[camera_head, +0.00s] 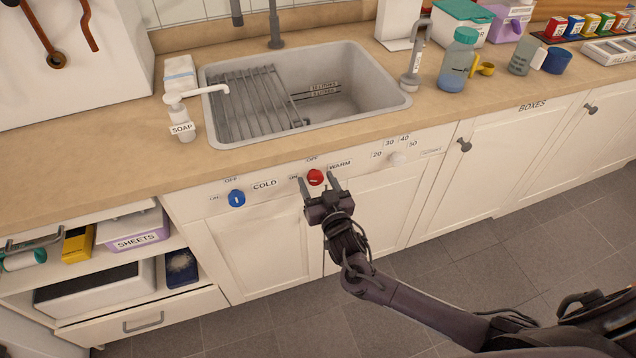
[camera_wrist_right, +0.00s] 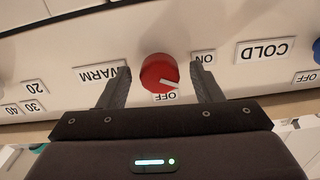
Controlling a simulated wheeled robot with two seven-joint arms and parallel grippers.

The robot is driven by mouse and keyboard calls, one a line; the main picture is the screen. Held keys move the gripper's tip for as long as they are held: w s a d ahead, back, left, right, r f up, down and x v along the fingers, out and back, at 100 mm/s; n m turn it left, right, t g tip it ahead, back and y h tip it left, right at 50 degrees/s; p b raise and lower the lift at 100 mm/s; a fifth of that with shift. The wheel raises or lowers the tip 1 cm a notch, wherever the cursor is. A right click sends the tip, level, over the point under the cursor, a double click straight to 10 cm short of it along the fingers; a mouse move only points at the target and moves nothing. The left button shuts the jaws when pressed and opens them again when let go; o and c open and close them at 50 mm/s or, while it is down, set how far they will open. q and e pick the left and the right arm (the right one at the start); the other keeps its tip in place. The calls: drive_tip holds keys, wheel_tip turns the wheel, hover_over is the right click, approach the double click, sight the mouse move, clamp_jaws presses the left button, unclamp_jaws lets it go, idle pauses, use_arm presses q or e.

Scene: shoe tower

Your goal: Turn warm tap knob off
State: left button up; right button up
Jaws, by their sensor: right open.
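The red warm tap knob (camera_head: 316,177) is on the white front panel below the sink, beside the WARM label (camera_head: 340,164). My right gripper (camera_head: 317,181) is open, with one finger on each side of the knob. In the right wrist view, which shows the panel upside down, the red knob (camera_wrist_right: 159,71) sits between the open fingers with a visible gap on each side. Its white mark points between the ON label (camera_wrist_right: 204,57) and the OFF label (camera_wrist_right: 165,97). My left gripper is not in view.
The blue cold knob (camera_head: 236,198) is to the left on the same panel. A white temperature dial (camera_head: 397,158) is to the right. The sink (camera_head: 350,105) and counter edge are above the panel, and cabinet doors (camera_head: 375,220) are below. A soap bottle (camera_head: 181,118) stands on the counter.

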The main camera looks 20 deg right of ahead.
drive_tip(key=c, duration=1)
drive_tip(key=shift+m, duration=0.4)
drive_tip(key=shift+f+m+b, duration=0.1)
drive_tip(key=shift+m+b, duration=0.25)
drive_tip(key=shift+m, duration=0.65)
drive_tip(key=m, duration=0.2)
drive_tip(key=shift+m, duration=0.4)
drive_tip(key=m, duration=0.3)
drive_tip(key=shift+m, duration=1.7)
